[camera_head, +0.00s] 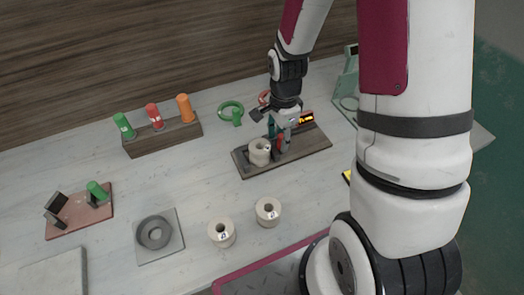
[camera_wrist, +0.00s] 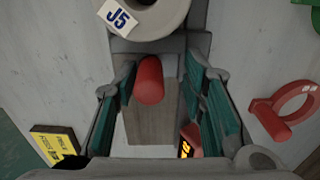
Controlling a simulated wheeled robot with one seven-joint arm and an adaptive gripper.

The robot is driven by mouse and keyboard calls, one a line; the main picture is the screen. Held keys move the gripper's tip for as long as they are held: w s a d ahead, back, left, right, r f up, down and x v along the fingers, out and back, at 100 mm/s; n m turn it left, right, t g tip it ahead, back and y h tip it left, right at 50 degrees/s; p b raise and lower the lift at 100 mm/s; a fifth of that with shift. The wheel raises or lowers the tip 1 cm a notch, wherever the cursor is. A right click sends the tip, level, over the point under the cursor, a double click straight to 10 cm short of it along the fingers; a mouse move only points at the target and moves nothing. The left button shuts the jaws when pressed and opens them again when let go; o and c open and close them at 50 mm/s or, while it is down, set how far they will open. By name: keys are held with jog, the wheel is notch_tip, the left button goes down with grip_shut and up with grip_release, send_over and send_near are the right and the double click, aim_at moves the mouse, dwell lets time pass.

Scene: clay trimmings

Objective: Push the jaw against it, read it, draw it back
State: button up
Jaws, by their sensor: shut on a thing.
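A dark measuring board (camera_head: 313,142) lies in the middle of the table. A pale hollow clay cylinder (camera_head: 260,151) stands on its left part; the wrist view shows its label J5 (camera_wrist: 119,17). The jaw's red peg (camera_wrist: 149,80) stands close to the cylinder, between my fingers. My gripper (camera_head: 280,138) reaches down over the board and is shut on the red peg; its teal pads show on both sides. A lit display (camera_head: 306,118) sits at the board's far right; its figures are too small to read. I cannot tell whether the jaw touches the cylinder.
Two more clay cylinders (camera_head: 222,232) (camera_head: 267,211) stand in front. A grey ring (camera_head: 153,233) lies on a plate. A rack (camera_head: 165,135) holds green, red and orange handles. A green ring gauge (camera_head: 231,108) and a red one (camera_wrist: 291,106) lie close by. A yellow block (camera_wrist: 54,145) lies opposite.

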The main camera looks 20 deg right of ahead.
jog(key=shift+s+a+f, duration=0.2)
jog(key=shift+s+a, duration=0.45)
jog(key=shift+a, duration=0.15)
dwell(2.5)
jog(key=shift+d, duration=1.1)
jog(key=shift+o, duration=0.2)
jog(key=shift+d, duration=0.65)
dwell(0.3)
jog(key=o, duration=1.6)
jog(key=shift+r, duration=0.1)
jog(key=shift+o, duration=0.2)
jog(key=shift+w, duration=0.1)
jog(key=shift+r, duration=0.2)
notch_tip(320, 180, up, 7)
jog(key=p, duration=0.4)
jog(key=shift+w+f, duration=0.15)
